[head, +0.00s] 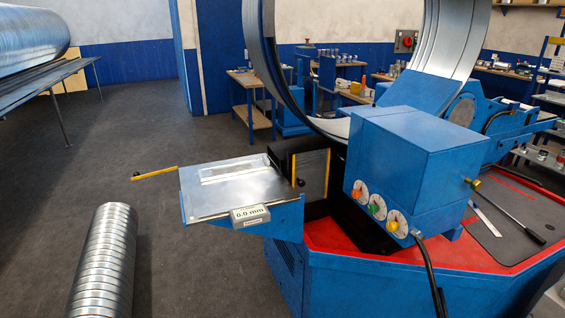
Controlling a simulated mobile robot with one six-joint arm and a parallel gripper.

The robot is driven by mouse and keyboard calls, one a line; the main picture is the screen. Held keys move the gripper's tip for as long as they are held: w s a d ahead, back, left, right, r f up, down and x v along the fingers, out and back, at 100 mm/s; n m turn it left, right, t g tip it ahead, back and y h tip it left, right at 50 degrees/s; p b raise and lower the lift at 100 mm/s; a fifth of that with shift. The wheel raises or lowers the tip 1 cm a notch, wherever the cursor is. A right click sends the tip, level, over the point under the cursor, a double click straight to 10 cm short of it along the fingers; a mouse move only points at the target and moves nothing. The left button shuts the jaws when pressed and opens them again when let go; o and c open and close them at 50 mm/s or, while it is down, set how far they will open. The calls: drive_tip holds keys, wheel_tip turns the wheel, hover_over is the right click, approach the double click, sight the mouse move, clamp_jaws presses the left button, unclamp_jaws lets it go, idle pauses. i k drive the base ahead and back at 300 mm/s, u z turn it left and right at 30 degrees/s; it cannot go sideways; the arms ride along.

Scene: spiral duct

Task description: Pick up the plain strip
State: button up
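A flat, pale metal strip (229,171) lies on the bare metal plate of a blue side table (235,203), left of the big blue machine. A second, narrow pale strip (487,218) lies on the dark top at the right, beside a black-handled lever. Its surface is too small to tell if it bears marks, so I cannot tell for sure which is the plain strip. My gripper is not in this view.
A display reading 0.0 mm (250,215) sits on the table's front edge. A yellow bar (154,173) sticks out left. The blue machine (405,160) with knobs fills the right. A ribbed duct (103,262) lies at lower left. Dark floor between is clear.

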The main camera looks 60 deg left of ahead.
sight(226, 171)
drive_tip(key=u, duration=0.2)
drive_tip(key=i, duration=0.2)
drive_tip(key=u, duration=2.4)
drive_tip(key=i, duration=2.25)
drive_tip(key=u, duration=0.05)
